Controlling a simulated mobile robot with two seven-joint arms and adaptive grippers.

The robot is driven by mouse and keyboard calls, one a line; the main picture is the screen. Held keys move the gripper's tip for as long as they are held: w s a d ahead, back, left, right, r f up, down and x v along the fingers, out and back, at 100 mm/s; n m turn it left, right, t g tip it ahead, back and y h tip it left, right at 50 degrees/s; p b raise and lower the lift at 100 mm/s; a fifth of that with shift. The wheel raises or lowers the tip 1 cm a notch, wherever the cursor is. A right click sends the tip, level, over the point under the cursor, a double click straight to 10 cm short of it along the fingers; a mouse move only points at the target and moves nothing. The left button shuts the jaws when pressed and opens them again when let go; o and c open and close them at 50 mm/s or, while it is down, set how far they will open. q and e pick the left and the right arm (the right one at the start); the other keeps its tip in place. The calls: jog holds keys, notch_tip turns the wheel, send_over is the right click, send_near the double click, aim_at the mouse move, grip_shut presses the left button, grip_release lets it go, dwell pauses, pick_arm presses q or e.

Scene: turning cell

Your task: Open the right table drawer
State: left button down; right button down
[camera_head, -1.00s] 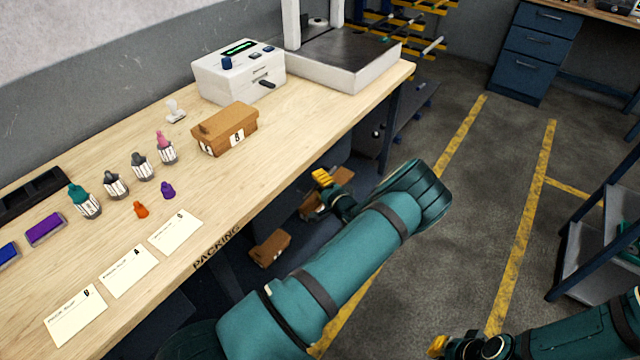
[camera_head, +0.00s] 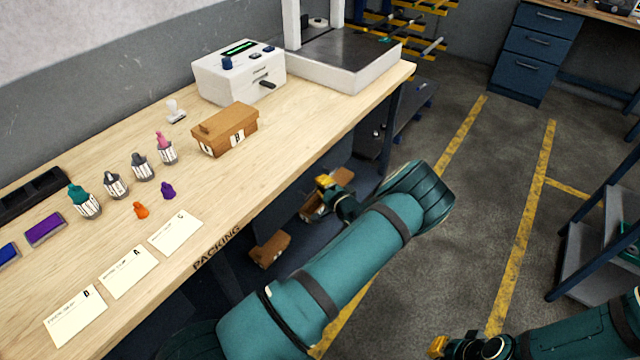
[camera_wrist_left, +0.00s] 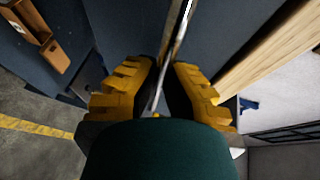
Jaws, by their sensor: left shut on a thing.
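The packing table (camera_head: 290,130) has a light wood top. In the left wrist view, a dark blue drawer front (camera_wrist_left: 232,35) lies beneath the wood edge. A slim metal bar handle (camera_wrist_left: 180,28) crosses it and runs between the yellow fingers of my left gripper (camera_wrist_left: 160,92), which is shut on it. In the head view my left gripper (camera_head: 328,185) is just under the table's front edge, and the drawer is mostly hidden in shadow there. How far the drawer stands out is hard to tell. My right gripper (camera_head: 440,346) is at the bottom edge, partly cut off.
A brown box (camera_head: 226,130), several small bottles, cards and a white device (camera_head: 238,75) stand on the table. Smaller brown boxes (camera_head: 270,250) sit below it. Open floor with yellow lines lies to the right, with a dark shelf cart (camera_head: 590,250) beyond.

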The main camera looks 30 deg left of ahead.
pick_arm(q)
jog(key=s+d+b, duration=0.2)
jog(key=d+b, duration=0.3)
jog(key=d, duration=2.2)
jog(key=shift+d+b, duration=0.35)
jog(key=shift+b, duration=0.05)
jog(key=c, duration=1)
grip_release()
jog(key=shift+v, duration=3.7)
